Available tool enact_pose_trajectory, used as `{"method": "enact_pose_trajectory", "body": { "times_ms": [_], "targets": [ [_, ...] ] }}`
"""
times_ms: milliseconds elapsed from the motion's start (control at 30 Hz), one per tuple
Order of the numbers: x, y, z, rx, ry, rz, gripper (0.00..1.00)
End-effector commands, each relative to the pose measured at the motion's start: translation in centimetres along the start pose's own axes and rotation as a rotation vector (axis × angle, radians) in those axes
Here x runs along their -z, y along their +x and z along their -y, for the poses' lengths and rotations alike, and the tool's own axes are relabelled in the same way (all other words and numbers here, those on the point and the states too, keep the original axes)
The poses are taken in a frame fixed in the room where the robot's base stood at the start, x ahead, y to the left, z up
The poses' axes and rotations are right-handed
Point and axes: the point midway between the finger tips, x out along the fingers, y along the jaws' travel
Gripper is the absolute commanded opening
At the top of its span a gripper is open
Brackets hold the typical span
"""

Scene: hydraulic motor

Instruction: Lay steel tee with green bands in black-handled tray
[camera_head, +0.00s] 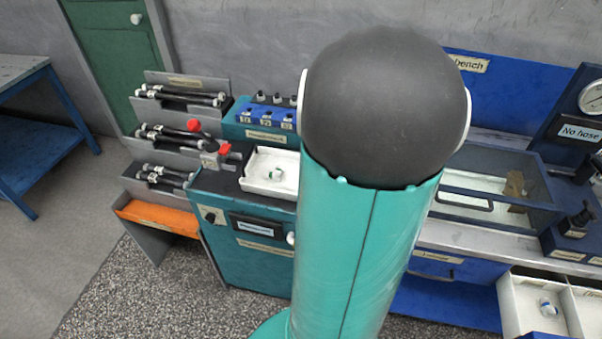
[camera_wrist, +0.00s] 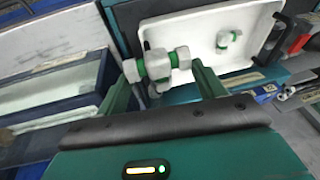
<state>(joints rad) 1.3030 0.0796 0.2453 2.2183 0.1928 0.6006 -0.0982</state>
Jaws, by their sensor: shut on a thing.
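My gripper (camera_wrist: 161,72) is shut on a steel tee with green bands (camera_wrist: 158,64), seen in the wrist view between its two green fingers. The tee overlaps the near left part of a white tray (camera_wrist: 195,22) in that view; the gap between them is hard to judge. A smaller green-banded fitting (camera_wrist: 228,40) lies inside the tray. A black handle (camera_wrist: 272,42) shows at the tray's right end. In the head view the tray (camera_head: 258,183) sits on a teal cabinet with the fitting (camera_head: 276,174) in it. My arm hides my gripper and the held tee there.
A rack of black hoses (camera_head: 175,131) with red-handled parts stands left of the tray. A blue-framed glass tank (camera_head: 500,185) stands right of my arm. An open drawer (camera_head: 520,305) at lower right holds a blue-banded fitting (camera_head: 547,307). The speckled floor is clear.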

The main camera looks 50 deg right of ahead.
Motion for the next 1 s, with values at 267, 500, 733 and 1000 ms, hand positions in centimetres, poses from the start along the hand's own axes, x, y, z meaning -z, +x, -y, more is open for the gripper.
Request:
{"method": "enact_pose_trajectory", "body": {
  "times_ms": [267,500,733,1000],
  "targets": [
    [3.4,4.8,3.6,0.003,-0.004,0.004,0.41],
    [4.7,9.2,5.3,0.003,-0.004,0.001,0.41],
    [5.3,11.0,6.1,0.002,-0.003,0.0,0.41],
    [4.5,13.8,5.6,0.001,-0.002,-0.002,0.41]
  ]
}}
